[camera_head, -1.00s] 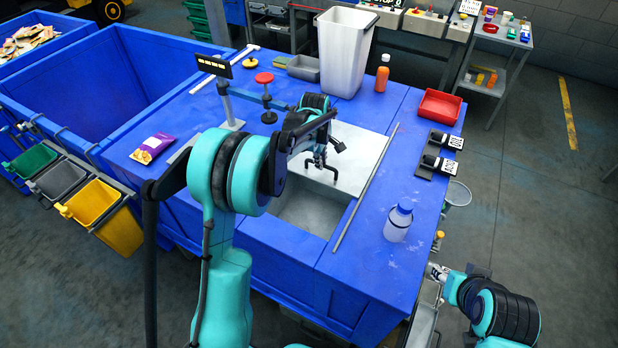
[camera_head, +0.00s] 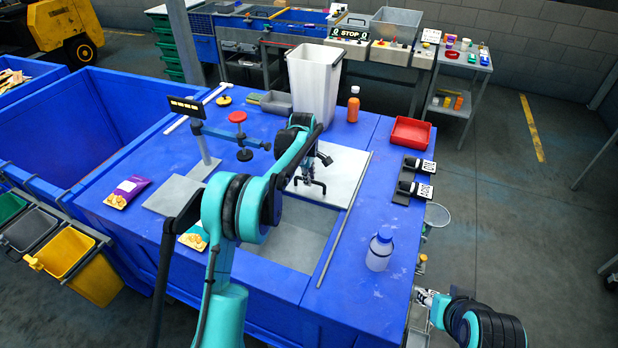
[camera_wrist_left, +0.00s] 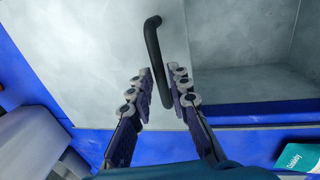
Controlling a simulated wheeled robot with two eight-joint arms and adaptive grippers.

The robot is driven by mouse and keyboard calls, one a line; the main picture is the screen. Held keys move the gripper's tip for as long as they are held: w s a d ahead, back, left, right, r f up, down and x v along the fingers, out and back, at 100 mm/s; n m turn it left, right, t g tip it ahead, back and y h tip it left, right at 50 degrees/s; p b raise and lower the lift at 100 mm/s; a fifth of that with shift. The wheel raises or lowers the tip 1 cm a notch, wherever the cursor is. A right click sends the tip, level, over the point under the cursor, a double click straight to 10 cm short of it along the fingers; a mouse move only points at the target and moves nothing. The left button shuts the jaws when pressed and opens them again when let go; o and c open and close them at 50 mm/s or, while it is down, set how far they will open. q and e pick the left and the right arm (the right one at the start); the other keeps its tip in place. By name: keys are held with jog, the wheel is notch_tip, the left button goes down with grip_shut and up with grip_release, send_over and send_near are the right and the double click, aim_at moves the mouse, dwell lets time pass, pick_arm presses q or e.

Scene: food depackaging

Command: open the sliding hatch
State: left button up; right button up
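The sliding hatch (camera_head: 347,172) is a light grey metal plate set in the blue table. Its black bar handle (camera_head: 309,187) stands near the front edge; it also shows in the left wrist view (camera_wrist_left: 153,45). In front of the plate, a grey recessed opening (camera_head: 290,240) is uncovered. My left gripper (camera_wrist_left: 160,82) is over the plate at the handle. Its fingers are apart, with the handle's near end between them, closer to the right finger. Contact is unclear. My right gripper (camera_head: 428,298) is low beside the table's right side, small and partly cut up by clutter; its fingers cannot be made out.
A metal rod (camera_head: 340,225) lies along the opening's right side. A tall white bin (camera_head: 314,85), an orange bottle (camera_head: 353,104) and a red tray (camera_head: 411,132) are behind. A sign post (camera_head: 204,140) and snack packets (camera_head: 128,191) are left.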

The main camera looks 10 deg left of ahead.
pick_arm(q)
jog(key=shift+o, duration=0.2)
jog(key=shift+r, duration=0.1)
notch_tip(320, 180, up, 12)
jog(key=s, duration=0.2)
jog(key=shift+s+a+f, duration=0.15)
jog(key=shift+f, duration=0.05)
dwell(0.4)
jog(key=s+d+r+m+t+b, duration=0.15)
jog(key=s+m, duration=0.25)
jog(key=s, duration=0.5)
jog(key=s+r+m+t+b, duration=0.1)
jog(key=s+m+b, duration=0.25)
jog(key=s, duration=0.55)
jog(key=s+f+m+t+b, duration=0.1)
jog(key=s+f+m, duration=0.3)
jog(key=s, duration=0.5)
jog(key=s+d+f+m+t+b, duration=0.1)
jog(key=s+f+m+b, duration=0.2)
jog(key=s+f, duration=0.6)
jog(key=shift+s+m, duration=0.7)
jog(key=shift+m, duration=0.25)
